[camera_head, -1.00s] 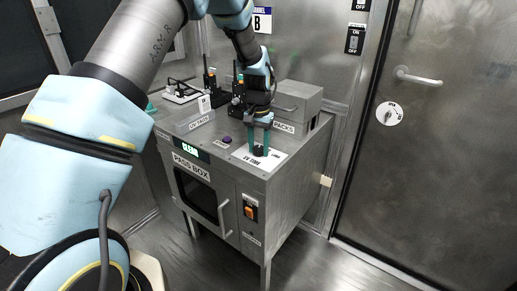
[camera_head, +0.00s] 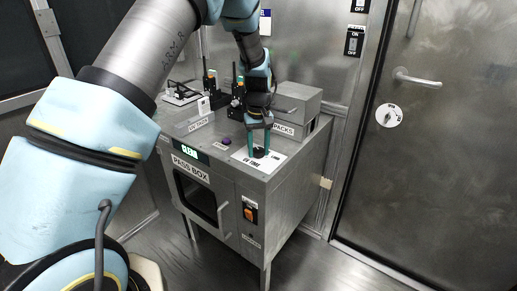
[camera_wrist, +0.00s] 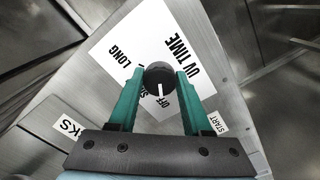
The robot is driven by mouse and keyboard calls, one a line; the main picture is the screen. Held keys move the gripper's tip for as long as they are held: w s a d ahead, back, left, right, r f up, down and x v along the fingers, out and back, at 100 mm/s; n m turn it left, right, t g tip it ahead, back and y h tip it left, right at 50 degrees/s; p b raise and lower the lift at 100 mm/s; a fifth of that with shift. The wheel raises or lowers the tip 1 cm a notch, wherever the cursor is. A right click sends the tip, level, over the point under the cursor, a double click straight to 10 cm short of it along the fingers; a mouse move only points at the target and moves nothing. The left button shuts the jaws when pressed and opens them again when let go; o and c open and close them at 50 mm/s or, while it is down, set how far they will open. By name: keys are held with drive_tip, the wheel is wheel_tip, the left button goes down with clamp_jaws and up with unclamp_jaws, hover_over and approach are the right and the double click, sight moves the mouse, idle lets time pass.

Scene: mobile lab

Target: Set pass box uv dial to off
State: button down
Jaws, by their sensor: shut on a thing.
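The UV dial is a black round knob (camera_wrist: 159,76) with a white pointer line, on a white label plate (camera_wrist: 125,35) marked UV TIME, LONG and OFF. In the wrist view the pointer line faces the OFF word. Another label word is partly hidden by my left finger. My gripper (camera_wrist: 160,84) has its two teal fingers on either side of the knob, shut on it. In the head view my gripper (camera_head: 259,150) points down at the dial on top of the pass box (camera_head: 285,190), and the knob shows dark between the fingers.
A grey box (camera_head: 298,100) and a PACKS holder (camera_head: 284,129) stand behind my gripper. Black radios (camera_head: 209,84) and a UV PACK holder (camera_head: 195,123) are to the left. A purple button (camera_head: 227,141) is near the dial. A door (camera_head: 440,150) is at right.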

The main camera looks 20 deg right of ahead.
sight(259, 149)
idle(0.4)
drive_tip(key=shift+c, duration=1.7)
unclamp_jaws()
wheel_tip(259, 149, up, 11)
drive_tip(key=b, duration=0.2)
drive_tip(key=shift+f, duration=0.1)
drive_tip(key=a+n, duration=0.1)
drive_tip(key=a, duration=1.6)
drive_tip(key=s+a, duration=0.5)
drive_tip(key=a, duration=0.5)
drive_tip(key=s+a+t, duration=0.1)
drive_tip(key=s+a, duration=0.5)
drive_tip(key=a, duration=0.3)
drive_tip(key=shift+a+f+t, duration=0.3)
drive_tip(key=shift+a+f, duration=0.05)
drive_tip(key=shift+f, duration=0.1)
